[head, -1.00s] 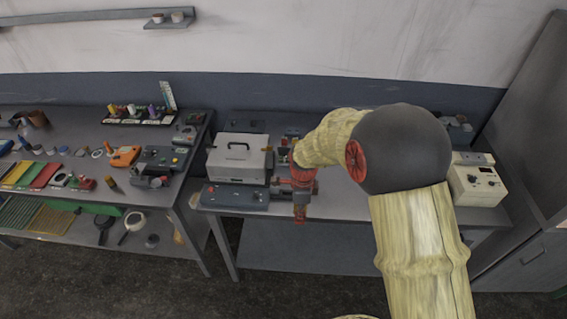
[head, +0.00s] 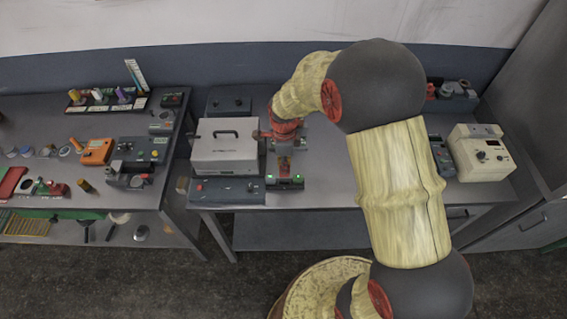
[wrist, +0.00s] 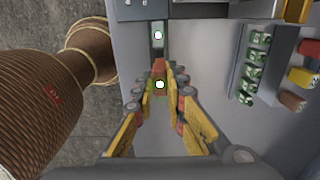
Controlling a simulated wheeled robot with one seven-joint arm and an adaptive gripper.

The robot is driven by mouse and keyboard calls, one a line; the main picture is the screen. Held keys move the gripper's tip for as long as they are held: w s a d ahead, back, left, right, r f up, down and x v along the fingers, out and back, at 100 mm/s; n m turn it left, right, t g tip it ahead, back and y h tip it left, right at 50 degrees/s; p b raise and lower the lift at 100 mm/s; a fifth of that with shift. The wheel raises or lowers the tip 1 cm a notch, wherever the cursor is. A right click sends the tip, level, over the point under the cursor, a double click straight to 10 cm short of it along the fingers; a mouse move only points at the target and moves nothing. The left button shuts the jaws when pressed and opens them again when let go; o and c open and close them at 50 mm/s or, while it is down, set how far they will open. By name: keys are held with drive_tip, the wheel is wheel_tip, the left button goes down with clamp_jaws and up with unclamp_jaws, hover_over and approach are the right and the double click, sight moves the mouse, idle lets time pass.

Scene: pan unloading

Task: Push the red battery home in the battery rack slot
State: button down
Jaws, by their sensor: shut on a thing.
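The battery rack (head: 286,184) is a small dark block with green lights, near the front of the table, right of the grey control panel. My gripper (head: 284,166) is over it, pointing down. In the wrist view my gripper's (wrist: 160,78) yellow fingers are closed around the red battery (wrist: 159,66). Rack lights show as bright white spots above and below the battery in that view. The fingers hide much of the battery and the slot, so I cannot tell how deep it sits.
A white case (head: 226,150) and a control panel (head: 222,191) stand close left of the rack. A cream instrument box (head: 481,153) is at the right. Bare tabletop (head: 325,185) lies right of the rack. Green parts (wrist: 252,68) stand in a row in the wrist view.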

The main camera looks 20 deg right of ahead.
sight(284, 176)
drive_tip(key=shift+f+b, duration=1.05)
drive_tip(key=shift+f, duration=0.75)
drive_tip(key=shift+f+b, duration=0.75)
drive_tip(key=shift+f, duration=0.6)
idle(0.7)
drive_tip(key=c, duration=1.7)
unclamp_jaws()
drive_tip(key=shift+c, duration=0.2)
wheel_tip(284, 176, up, 12)
drive_tip(key=shift+r, duration=0.1)
